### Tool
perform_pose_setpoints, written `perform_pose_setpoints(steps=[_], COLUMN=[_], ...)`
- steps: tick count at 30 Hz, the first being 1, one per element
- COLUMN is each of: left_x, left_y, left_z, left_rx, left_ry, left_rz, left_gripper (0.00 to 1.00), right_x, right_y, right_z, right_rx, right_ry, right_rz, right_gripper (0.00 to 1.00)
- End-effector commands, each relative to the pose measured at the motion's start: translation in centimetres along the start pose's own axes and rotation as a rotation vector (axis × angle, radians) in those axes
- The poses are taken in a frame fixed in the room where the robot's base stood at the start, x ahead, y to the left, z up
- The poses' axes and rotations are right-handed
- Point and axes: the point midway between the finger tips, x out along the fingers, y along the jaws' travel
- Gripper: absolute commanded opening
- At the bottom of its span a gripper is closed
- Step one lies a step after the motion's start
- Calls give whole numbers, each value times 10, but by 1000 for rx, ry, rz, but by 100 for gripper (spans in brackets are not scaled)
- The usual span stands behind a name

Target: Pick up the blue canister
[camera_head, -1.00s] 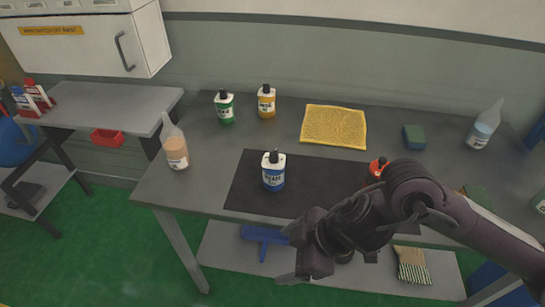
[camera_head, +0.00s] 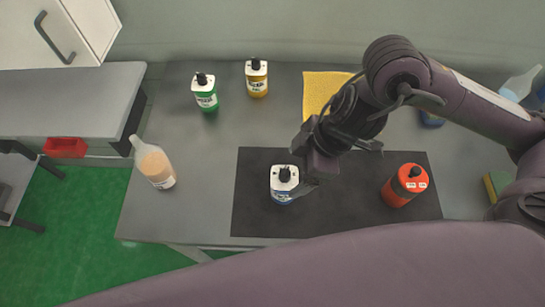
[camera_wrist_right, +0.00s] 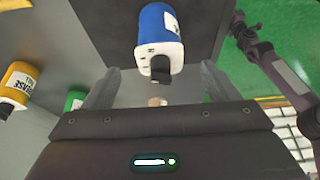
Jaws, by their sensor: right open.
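The blue canister (camera_head: 283,198) stands upright on the black mat (camera_head: 335,215), with a white top and a black cap. My right gripper (camera_head: 301,182) is over the mat, close beside the canister at its upper right, and its fingers are partly hidden by its own body. In the right wrist view the canister (camera_wrist_right: 160,35) lies ahead, between the lines of the two spread fingers (camera_wrist_right: 157,86). The fingers are open and empty, and I see no contact. My left gripper does not show.
A red canister (camera_head: 404,186) stands on the mat's right part. Green (camera_head: 206,94) and yellow (camera_head: 257,80) canisters stand behind, near a yellow cloth (camera_head: 320,92). A clear bottle with orange liquid (camera_head: 156,166) is at the table's left. The table between the bottle and mat is clear.

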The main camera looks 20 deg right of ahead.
Motion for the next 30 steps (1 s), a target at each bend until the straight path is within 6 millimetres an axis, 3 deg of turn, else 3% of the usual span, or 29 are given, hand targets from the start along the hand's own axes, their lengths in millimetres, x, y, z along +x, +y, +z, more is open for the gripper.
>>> perform_pose_setpoints(steps=[11,19,28,30], left_x=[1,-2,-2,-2], left_y=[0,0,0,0], left_z=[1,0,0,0], left_rx=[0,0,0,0], left_ry=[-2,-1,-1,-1], left_rz=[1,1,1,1], left_gripper=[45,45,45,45], right_x=[36,74,78,78], right_y=[0,4,4,4], right_z=[-2,-4,-4,-4], right_rx=[2,1,-1,-1], right_ry=[0,0,0,0], right_rz=[-5,-4,0,0], right_gripper=[81,81,81,72])
